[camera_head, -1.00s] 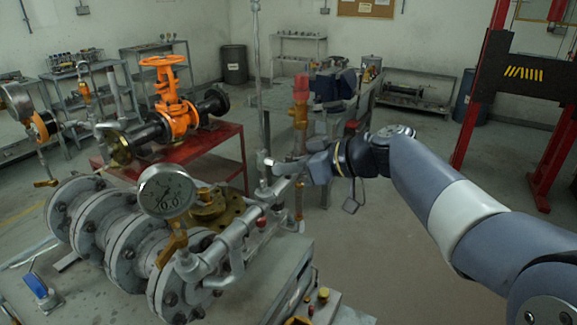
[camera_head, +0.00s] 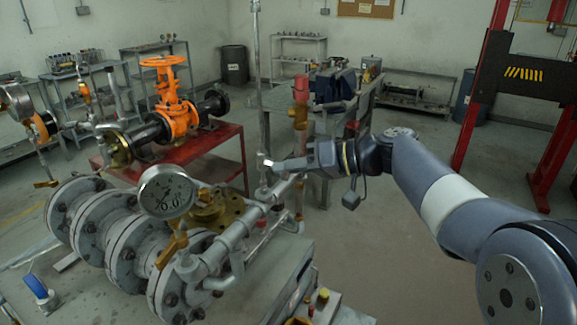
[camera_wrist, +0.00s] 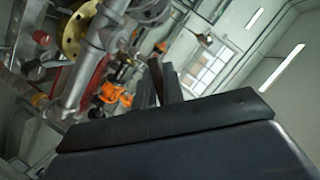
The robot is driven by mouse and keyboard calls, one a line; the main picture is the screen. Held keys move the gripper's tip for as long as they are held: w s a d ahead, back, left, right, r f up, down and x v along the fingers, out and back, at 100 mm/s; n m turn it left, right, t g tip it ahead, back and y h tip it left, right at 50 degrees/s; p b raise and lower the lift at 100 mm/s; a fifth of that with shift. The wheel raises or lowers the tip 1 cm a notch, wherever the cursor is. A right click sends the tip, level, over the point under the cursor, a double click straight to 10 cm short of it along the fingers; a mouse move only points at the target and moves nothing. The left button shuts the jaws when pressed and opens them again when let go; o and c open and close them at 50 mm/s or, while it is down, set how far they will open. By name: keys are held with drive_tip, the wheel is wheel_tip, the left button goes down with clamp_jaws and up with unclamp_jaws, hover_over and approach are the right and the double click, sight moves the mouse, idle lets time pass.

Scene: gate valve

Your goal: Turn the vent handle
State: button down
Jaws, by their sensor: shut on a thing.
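My gripper (camera_head: 277,165) reaches left to the upright grey pipe behind the pressure gauge. Its fingers are at the valve on this pipe, shut on what appears to be the vent handle. A small pale end (camera_head: 262,157) shows at the fingertips; the rest of the handle is hidden by the fingers. In the wrist view, the dark fingers (camera_wrist: 157,82) stand close together with a thin brownish strip between them. The upright pipe (camera_head: 258,100) rises from the grey horizontal pipework (camera_head: 238,233).
A round gauge (camera_head: 166,192) and a brass lever (camera_head: 172,248) stand left of the pipework, above grey flanges (camera_head: 130,250). An orange valve (camera_head: 172,110) sits on a red table (camera_head: 215,165) behind.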

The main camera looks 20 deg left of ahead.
drive_tip(key=m+g+y, duration=0.1)
drive_tip(key=m, duration=0.2)
drive_tip(key=shift+m+g+p, duration=0.3)
drive_tip(key=shift+p, duration=0.1)
drive_tip(key=m+g+y+p, duration=0.1)
drive_tip(key=m, duration=0.3)
drive_tip(key=shift+y, duration=0.4)
drive_tip(key=shift+m, duration=0.3)
drive_tip(key=shift+f, duration=0.1)
drive_tip(key=c, duration=1.5)
unclamp_jaws()
drive_tip(key=shift+d, duration=0.15)
drive_tip(key=b+v, duration=0.1)
drive_tip(key=v, duration=0.9)
drive_tip(key=shift+w+d, duration=0.2)
drive_tip(key=shift+d, duration=0.05)
